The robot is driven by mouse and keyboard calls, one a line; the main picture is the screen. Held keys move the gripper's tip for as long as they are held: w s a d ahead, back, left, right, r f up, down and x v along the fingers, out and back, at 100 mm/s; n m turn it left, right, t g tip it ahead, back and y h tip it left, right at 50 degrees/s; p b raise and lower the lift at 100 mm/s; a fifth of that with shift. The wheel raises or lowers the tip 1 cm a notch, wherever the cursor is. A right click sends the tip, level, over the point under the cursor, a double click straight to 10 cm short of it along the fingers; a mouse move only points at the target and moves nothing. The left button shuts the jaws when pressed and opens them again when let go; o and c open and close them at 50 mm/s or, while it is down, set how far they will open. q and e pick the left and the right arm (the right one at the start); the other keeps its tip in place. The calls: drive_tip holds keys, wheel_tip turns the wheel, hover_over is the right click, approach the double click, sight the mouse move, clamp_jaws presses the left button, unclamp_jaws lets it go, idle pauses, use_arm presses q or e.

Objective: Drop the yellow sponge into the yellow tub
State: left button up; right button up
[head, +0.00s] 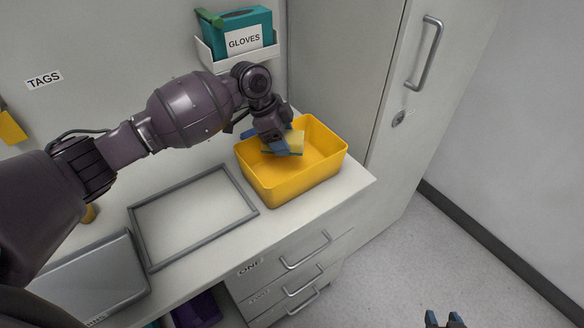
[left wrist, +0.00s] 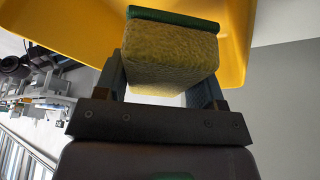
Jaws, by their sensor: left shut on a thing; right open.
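The yellow sponge (head: 296,144) has a green layer on one face. My left gripper (head: 278,143) is shut on it and holds it over the opening of the yellow tub, near its back left part. In the left wrist view the sponge (left wrist: 170,58) sits between the two fingers, with the tub's yellow wall (left wrist: 75,22) behind it. The yellow tub (head: 290,184) stands on the counter; part of its back left rim is hidden by my gripper. I cannot tell how far the sponge is above the tub floor. My right gripper (head: 444,320) is open and empty at the bottom edge.
A grey rectangular frame (head: 193,264) lies on the counter left of the tub. A grey case (head: 92,276) is at the front left. A teal glove box (head: 238,36) sits in a wall holder behind the tub. A tall cabinet (head: 350,70) stands close on the right.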

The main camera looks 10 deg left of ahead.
use_arm(q)
drive_tip(key=shift+f, duration=0.15)
use_arm(e)
drive_tip(key=shift+s+f, duration=0.2)
drive_tip(key=shift+f, duration=0.15)
use_arm(q)
drive_tip(key=o, duration=0.9)
use_arm(e)
drive_tip(key=shift+s+d+f, duration=0.1)
drive_tip(key=shift+s+f, duration=0.15)
drive_tip(key=shift+s, duration=0.2)
drive_tip(key=shift+w, duration=0.1)
